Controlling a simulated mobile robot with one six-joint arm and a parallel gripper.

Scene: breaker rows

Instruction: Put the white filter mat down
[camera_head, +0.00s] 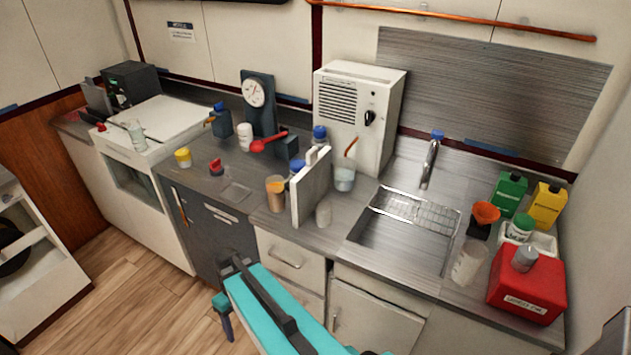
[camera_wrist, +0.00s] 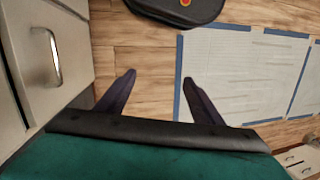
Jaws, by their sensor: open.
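I cannot make out a white filter mat for certain in either view. In the wrist view, a pale sheet-like area (camera_wrist: 235,75) edged with blue strips lies on the wooden floor; I cannot tell whether it is a mat or a marked floor patch. My gripper (camera_wrist: 158,76) is open, its two dark fingers wide apart, with nothing visible between them. Bare floor shows between the fingers, and the right fingertip overlaps the pale area's left edge in the picture. In the head view, my teal arm reaches in from the bottom, in front of the drawers.
A drawer front with a metal handle (camera_wrist: 53,58) is close on the left of the wrist view. A black object (camera_wrist: 178,8) lies at its top. The counter holds a sink (camera_head: 400,240), an upright white panel (camera_head: 310,187), a red container (camera_head: 527,285) and bottles. Floor (camera_head: 130,285) at left is clear.

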